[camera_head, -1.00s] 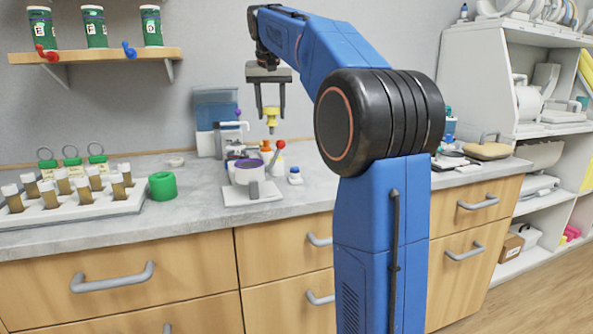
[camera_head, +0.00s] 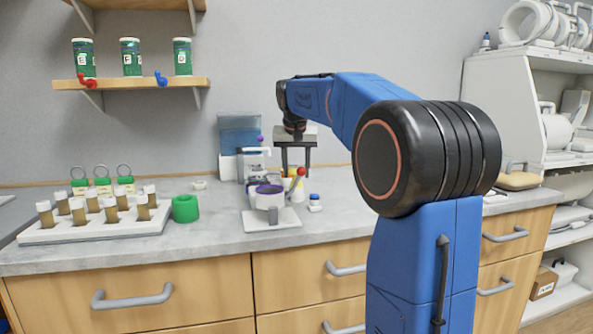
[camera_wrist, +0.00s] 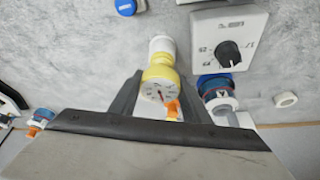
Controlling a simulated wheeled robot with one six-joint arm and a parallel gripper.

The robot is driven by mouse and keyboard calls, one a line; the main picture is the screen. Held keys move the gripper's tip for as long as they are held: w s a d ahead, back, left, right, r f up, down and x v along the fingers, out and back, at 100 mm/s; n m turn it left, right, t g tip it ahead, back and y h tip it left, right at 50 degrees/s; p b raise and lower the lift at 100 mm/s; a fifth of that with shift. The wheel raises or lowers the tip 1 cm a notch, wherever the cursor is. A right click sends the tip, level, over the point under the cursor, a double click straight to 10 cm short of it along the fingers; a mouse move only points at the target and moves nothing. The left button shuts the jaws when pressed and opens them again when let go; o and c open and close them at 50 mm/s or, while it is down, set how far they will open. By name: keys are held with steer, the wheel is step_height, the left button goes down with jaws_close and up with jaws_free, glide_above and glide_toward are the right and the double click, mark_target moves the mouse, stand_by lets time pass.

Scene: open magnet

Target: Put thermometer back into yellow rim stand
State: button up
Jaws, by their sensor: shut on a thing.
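In the head view the stand is partly hidden behind the apparatus.
A blue-rimmed item (camera_wrist: 216,88) stands close beside my right finger. A white box with a black knob (camera_wrist: 229,38) is near it. A small blue-capped bottle (camera_head: 315,203) stands to the right. A rack of vials (camera_head: 95,229) and a green ring (camera_head: 185,208) are at left.

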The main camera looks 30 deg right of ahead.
steer(key=o, duration=1.2)
steer(key=shift+o, duration=0.2)
steer(key=v, duration=1.2)
